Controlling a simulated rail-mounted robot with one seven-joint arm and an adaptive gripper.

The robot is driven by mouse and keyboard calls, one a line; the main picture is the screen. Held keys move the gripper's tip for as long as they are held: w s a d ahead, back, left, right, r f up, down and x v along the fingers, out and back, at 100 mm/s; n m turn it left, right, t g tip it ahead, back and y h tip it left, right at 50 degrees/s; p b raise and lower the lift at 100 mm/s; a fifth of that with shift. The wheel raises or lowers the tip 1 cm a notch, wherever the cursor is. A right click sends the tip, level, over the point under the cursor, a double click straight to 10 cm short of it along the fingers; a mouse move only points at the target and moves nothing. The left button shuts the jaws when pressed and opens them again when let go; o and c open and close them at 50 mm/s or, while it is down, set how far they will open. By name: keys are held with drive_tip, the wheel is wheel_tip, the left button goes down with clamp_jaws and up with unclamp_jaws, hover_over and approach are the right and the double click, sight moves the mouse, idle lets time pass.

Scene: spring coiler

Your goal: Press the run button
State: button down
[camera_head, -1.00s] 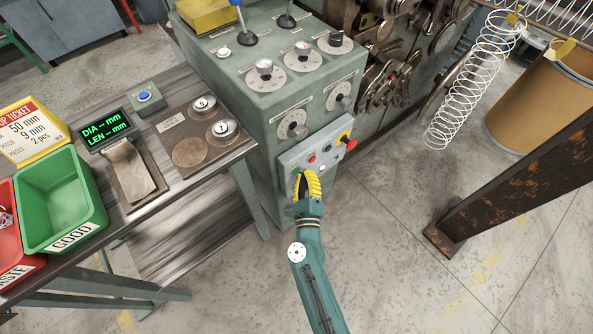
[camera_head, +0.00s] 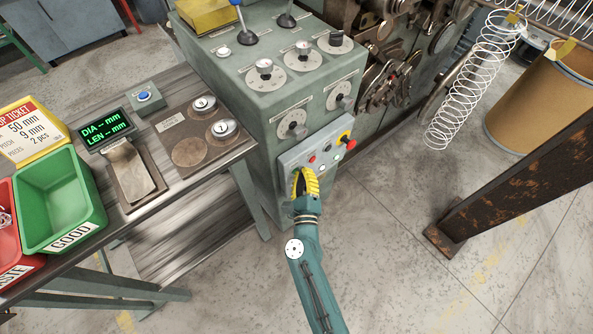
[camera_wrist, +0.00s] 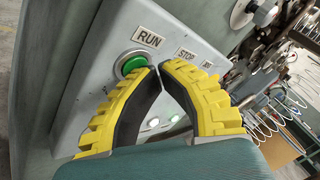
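The green run button (camera_wrist: 133,65) sits in a dark ring under the RUN label (camera_wrist: 147,37) on the grey control panel (camera_wrist: 95,50) in the wrist view. My gripper (camera_wrist: 159,67) has its two yellow, black-padded fingers brought together at the tips, with nothing between them. The left fingertip overlaps the button's right edge in that view; I cannot tell whether it touches. In the head view my gripper (camera_head: 300,174) is at the lower left of the panel (camera_head: 317,150) and mostly hides the run button.
A STOP label (camera_wrist: 187,54) is right of RUN. A red knob (camera_head: 350,144) sticks out at the panel's right end. Dials (camera_head: 292,124) are above. The workbench (camera_head: 195,205) is at left, a rusty beam (camera_head: 510,190) at right. The floor between is clear.

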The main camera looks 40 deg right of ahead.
idle(0.4)
drive_tip(key=shift+s, duration=0.7)
drive_tip(key=s, duration=0.5)
drive_tip(key=shift+a+p, duration=0.2)
drive_tip(key=shift+p, duration=0.2)
idle(0.4)
